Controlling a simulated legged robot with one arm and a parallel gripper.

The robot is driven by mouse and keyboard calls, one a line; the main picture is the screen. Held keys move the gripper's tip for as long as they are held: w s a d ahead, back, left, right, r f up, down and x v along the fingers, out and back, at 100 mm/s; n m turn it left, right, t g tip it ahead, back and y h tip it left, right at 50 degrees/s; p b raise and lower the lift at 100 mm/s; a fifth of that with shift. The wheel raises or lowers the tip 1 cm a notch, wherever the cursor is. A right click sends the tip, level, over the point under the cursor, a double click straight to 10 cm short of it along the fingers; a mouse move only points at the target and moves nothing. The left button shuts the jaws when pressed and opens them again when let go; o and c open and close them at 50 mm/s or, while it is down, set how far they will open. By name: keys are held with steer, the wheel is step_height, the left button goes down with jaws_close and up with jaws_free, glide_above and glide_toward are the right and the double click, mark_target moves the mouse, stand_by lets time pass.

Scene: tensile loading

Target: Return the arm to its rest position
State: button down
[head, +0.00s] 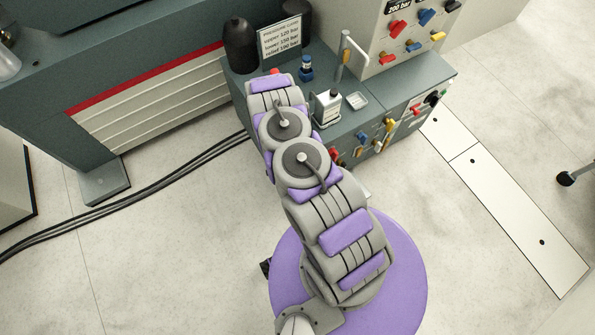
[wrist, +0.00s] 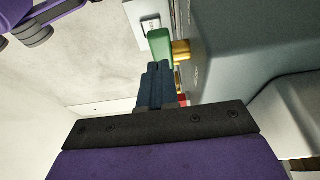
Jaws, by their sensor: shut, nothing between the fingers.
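My arm is grey with purple pads and reaches up the head view from the round purple base toward the teal machine bench (head: 431,77). The arm is folded at its joints, and its far end lies over the bench's left front part. My gripper (wrist: 158,68) shows in the wrist view as two dark blue fingers side by side, shut with nothing between them. Its tips appear near a green handle (wrist: 160,45) on a yellow fitting; I cannot tell whether they touch. In the head view the gripper is hidden behind the arm.
Coloured valve handles (head: 397,27) line the panel. Black cables (head: 150,180) cross the floor at left. Floor at right is mostly clear.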

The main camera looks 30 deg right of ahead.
steer(key=a+p+v, duration=0.1)
steer(key=p+v, duration=0.1)
steer(key=v, duration=0.8)
steer(key=shift+a, duration=0.15)
